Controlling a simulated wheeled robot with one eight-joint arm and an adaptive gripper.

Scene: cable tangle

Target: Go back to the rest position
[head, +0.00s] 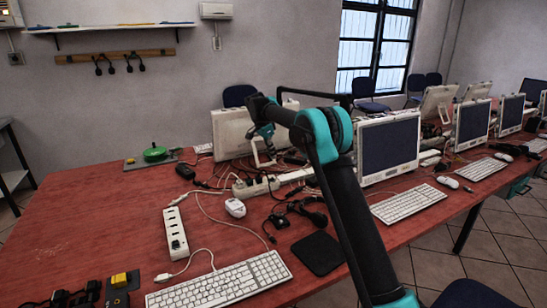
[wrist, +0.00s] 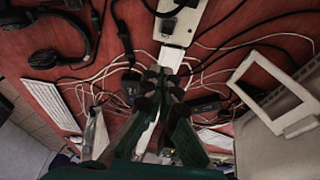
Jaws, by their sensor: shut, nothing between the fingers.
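My gripper shows in the wrist view (wrist: 160,78) with its dark fingers together and nothing held between them. It points down over the tangle of white and black cables (wrist: 100,72) on the red table, near a pale power strip (wrist: 178,28). In the head view my arm reaches over the table and bends at a teal elbow. The wrist end hangs in front of the back of a white monitor (head: 232,130); the fingertips are hard to make out there. The cables and a power strip (head: 256,187) lie below it.
Several monitors stand at the right, one screen (head: 388,145) close beside my arm. The left of the table is fairly clear.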

